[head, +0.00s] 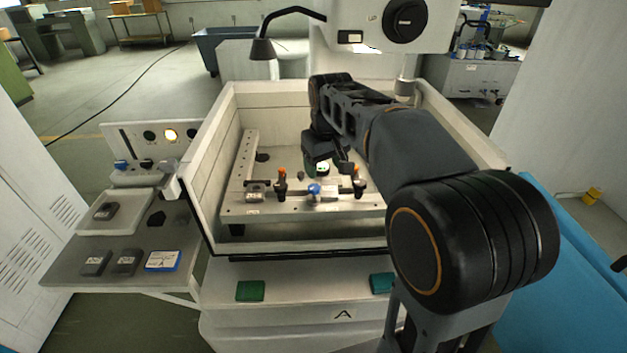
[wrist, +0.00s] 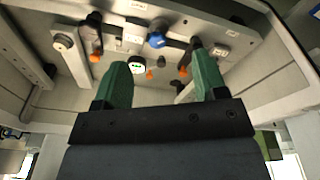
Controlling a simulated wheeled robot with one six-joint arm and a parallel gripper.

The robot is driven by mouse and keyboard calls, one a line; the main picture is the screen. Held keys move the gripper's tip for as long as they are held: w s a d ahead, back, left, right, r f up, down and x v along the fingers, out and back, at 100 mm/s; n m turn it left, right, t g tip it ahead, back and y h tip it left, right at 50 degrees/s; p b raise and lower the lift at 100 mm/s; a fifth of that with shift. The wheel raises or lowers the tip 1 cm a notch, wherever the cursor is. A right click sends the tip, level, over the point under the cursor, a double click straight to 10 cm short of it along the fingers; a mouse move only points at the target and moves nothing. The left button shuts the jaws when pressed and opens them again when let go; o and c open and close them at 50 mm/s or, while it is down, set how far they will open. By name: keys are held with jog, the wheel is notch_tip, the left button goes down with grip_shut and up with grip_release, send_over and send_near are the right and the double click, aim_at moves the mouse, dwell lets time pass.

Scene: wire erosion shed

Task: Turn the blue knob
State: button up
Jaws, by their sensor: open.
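A blue knob (head: 314,190) sits at the front edge of the metal fixture plate inside the machine tank, between two orange-tipped clamps. It also shows in the wrist view (wrist: 156,40), beyond my fingertips and roughly between them. My gripper (head: 325,160) is over the plate, behind the blue knob in the head view. In the wrist view its two green fingers (wrist: 158,66) are spread wide with nothing held, and I see no contact with the knob. A second small blue knob (head: 121,165) is on the control panel at the left.
The tank's white walls (head: 207,150) surround the fixture plate (head: 240,209). Orange-tipped clamps (head: 281,182) (head: 358,182) flank the knob closely. A round gauge with green marks (wrist: 137,65) is near my fingers. A side shelf (head: 70,272) with dark blocks stands left.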

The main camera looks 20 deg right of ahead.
jog(key=n+g, duration=0.1)
send_over(314, 187)
jog(key=s, duration=0.1)
jog(key=w+f, duration=0.1)
jog(key=shift+n+g, duration=0.3)
jog(key=shift+n, duration=0.1)
notch_tip(314, 187, down, 13)
jog(key=shift+f+p, duration=0.2)
jog(key=shift+p, duration=0.8)
jog(key=shift+c, duration=0.4)
